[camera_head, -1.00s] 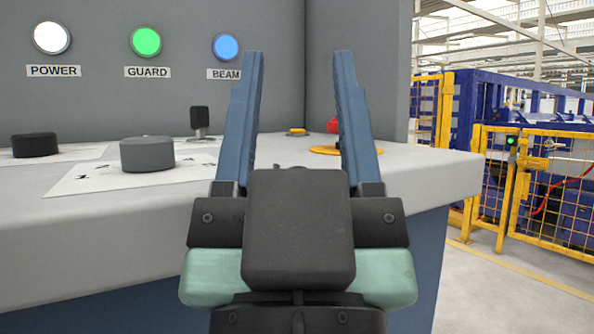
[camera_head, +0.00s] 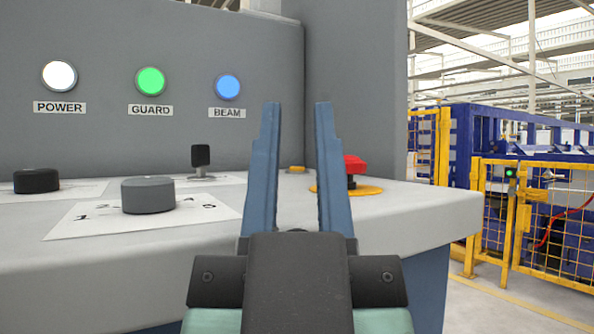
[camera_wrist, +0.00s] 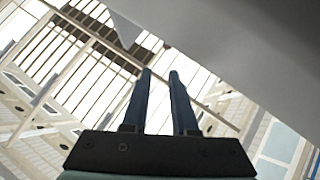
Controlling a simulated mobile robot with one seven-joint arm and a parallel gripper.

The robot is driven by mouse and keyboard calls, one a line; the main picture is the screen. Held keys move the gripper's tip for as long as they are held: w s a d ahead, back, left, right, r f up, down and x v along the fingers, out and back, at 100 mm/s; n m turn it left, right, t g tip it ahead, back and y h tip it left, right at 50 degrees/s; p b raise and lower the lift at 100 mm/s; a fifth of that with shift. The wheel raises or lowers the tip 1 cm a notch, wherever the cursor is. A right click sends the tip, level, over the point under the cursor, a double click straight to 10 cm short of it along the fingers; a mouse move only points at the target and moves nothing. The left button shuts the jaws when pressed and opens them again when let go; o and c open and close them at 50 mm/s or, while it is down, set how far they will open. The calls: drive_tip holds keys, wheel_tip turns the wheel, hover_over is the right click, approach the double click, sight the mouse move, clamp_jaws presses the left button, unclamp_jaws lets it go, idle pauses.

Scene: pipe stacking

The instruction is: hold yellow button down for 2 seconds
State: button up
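A small yellow button (camera_head: 296,169) sits low on the console top near the back panel, seen between my gripper's fingers in the head view. My gripper (camera_head: 297,104) has its two blue fingers apart with nothing between them. It points up and forward in front of the console's front edge, nearer the camera than the button and not touching it. The wrist view also shows the parted fingers (camera_wrist: 160,74) against the roof and a grey surface; the button is not in that view.
A red mushroom button (camera_head: 354,163) on a yellow disc stands right of the fingers. A grey knob (camera_head: 147,195), a black knob (camera_head: 37,181) and a black lever (camera_head: 201,157) are left. White, green and blue lamps glow on the panel. Yellow fencing (camera_head: 500,215) stands right.

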clamp_jaws()
idle(1.4)
